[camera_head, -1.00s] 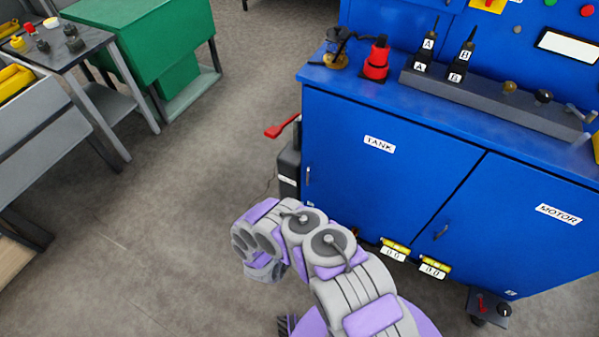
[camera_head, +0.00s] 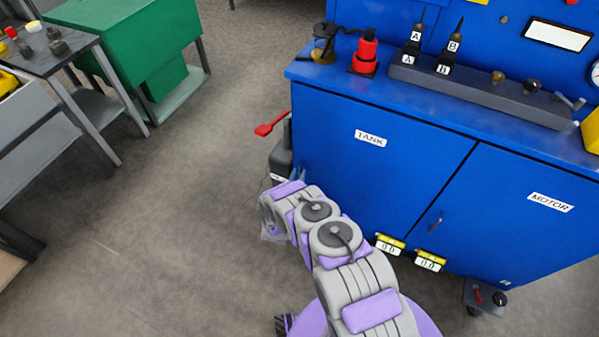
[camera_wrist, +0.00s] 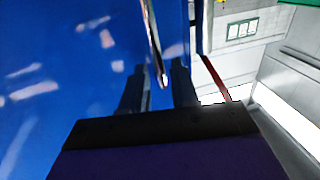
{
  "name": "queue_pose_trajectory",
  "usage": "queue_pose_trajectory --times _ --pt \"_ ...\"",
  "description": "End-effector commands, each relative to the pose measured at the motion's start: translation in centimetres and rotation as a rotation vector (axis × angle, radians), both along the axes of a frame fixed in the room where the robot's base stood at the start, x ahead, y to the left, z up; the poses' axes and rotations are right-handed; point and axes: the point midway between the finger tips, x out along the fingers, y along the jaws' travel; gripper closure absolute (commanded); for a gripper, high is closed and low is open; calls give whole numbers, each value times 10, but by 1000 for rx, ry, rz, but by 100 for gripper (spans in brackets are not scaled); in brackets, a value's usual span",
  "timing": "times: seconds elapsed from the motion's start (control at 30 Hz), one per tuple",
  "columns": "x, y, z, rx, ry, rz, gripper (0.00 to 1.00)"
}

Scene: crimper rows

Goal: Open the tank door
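The tank door (camera_head: 385,165) is the left blue door of the cabinet, marked with a TANK label (camera_head: 370,138). It looks shut. Its metal handle (camera_wrist: 153,42) shows in the wrist view as a thin upright bar near the door's edge. My gripper (camera_wrist: 158,84) is open, with one dark finger on each side of the handle's lower end. A gap shows between the fingers and the bar, and I cannot tell whether either touches it. In the head view my wrist is at the door's left edge and largely hides the fingers and handle.
A red lever (camera_head: 270,125) sticks out left of the cabinet, above a dark canister (camera_head: 281,160). The motor door (camera_head: 510,215) is on the right. A red bottle (camera_head: 365,53) stands on the cabinet. A green bench (camera_head: 130,45) is at the back left. The floor between is clear.

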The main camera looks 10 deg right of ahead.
Motion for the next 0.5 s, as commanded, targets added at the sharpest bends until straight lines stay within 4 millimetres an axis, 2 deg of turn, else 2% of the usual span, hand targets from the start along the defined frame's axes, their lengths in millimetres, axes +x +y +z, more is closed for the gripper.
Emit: queue_pose_trajectory --times 0.2,0.5 --pt "20 -9 -1 2 -1 0 71" --pt "24 -10 0 1 0 0 71"
